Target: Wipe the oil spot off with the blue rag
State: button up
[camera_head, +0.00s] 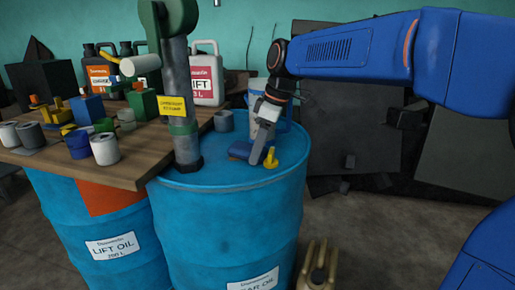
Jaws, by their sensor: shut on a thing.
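My gripper (259,151) reaches down to the top of the right blue drum (203,180). It is shut on the blue rag (238,151), a small dark blue piece low at the drum top, showing to the left of the fingers. The rag appears to touch the drum top, though I cannot be sure of contact. I cannot make out the oil spot; the rag or gripper may hide part of the surface.
A small yellow object (271,159) stands right beside my gripper. A grey-green pump post (181,100) rises at the left of the drum top. A blue-and-white container (257,95) stands behind. A wooden board (130,165) with several cans and bottles lies left.

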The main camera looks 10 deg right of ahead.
aim_at(236, 145)
jog(key=shift+w+a+r, duration=0.1)
jog(key=shift+w+a, duration=0.2)
jog(key=shift+a, duration=0.45)
jog(key=shift+w+a, duration=0.3)
jog(key=shift+a, duration=0.4)
jog(key=shift+w+a, duration=0.35)
jog(key=shift+a, duration=0.55)
jog(key=shift+w+a, duration=0.3)
jog(key=shift+a, duration=0.55)
jog(key=shift+r, duration=2.9)
jog(key=shift+r, duration=1.5)
